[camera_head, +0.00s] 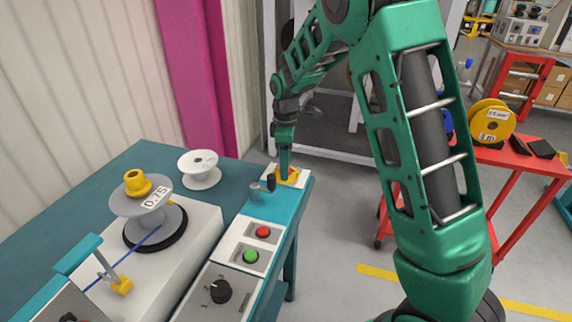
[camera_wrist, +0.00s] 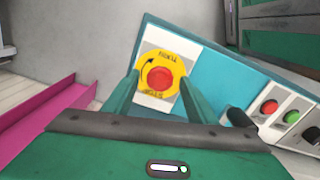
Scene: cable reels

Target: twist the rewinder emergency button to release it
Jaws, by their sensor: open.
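The rewinder emergency button is a red round cap on a yellow disc with a curved arrow, on a white plate. It shows in the wrist view (camera_wrist: 160,78) between my fingers. In the head view the button (camera_head: 290,175) sits at the far end of the teal console, partly hidden by my gripper. My gripper (camera_head: 284,168) points down over it. In the wrist view my gripper (camera_wrist: 158,88) is open, with one green finger on each side of the yellow disc. I cannot tell whether the fingers touch it.
A black-knobbed lever (camera_head: 268,183) stands close beside the button. Red (camera_head: 263,232) and green (camera_head: 250,255) push buttons and a black rotary knob (camera_head: 221,291) lie nearer. A grey reel (camera_head: 146,214) and white spool (camera_head: 200,169) are left. A red cart (camera_head: 500,160) stands right.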

